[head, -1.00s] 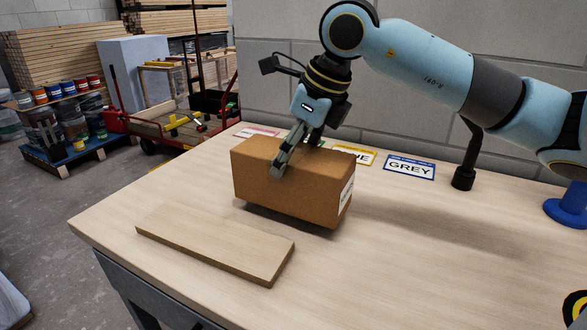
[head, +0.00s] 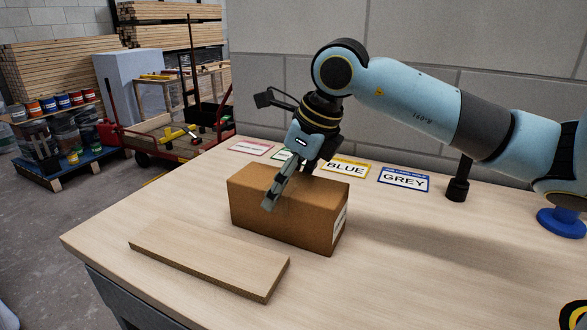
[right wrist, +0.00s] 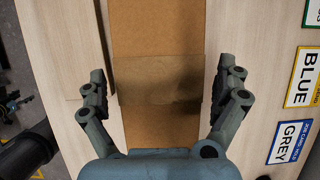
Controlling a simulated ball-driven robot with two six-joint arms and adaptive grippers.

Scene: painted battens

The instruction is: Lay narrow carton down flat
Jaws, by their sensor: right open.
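The narrow carton (head: 300,222) is a brown box with a white label on its right end. It lies on its long side on the bench, looking level. It also shows in the right wrist view (right wrist: 158,40), running between the fingers. My right gripper (head: 290,187) is over the carton's middle, pointing down. Its jaws are open, one finger in front of the near face and the other mostly hidden behind the box. In the right wrist view the fingers (right wrist: 163,78) stand to either side of the carton, with small gaps visible. My left gripper is not in view.
A flat wooden board (head: 210,258) lies on the bench (head: 400,285) in front of the carton. Colour cards, including the BLUE card (head: 345,168) and the GREY card (head: 404,180), lie behind it. A grey block wall stands close behind. The bench's right side is mostly clear.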

